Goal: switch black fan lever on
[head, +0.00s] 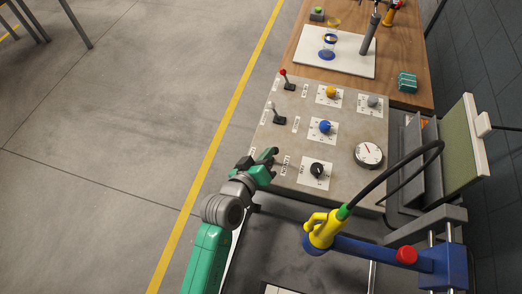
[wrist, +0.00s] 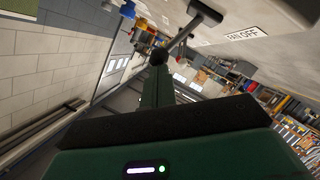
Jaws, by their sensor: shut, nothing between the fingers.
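The black fan lever shows in the wrist view as a dark shaft with a black ball end (wrist: 158,57), rising from a slotted base on the grey panel. A "FAN OFF" label (wrist: 247,34) is beside that base. My gripper (head: 272,154) is at the panel's near left edge in the head view and hides most of this lever there. The gripper is shut and empty. In the wrist view, the green fingers (wrist: 157,85) end right at the ball; I cannot tell whether they touch it.
A yellow nozzle (head: 322,230) with a black hose stands at front right.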

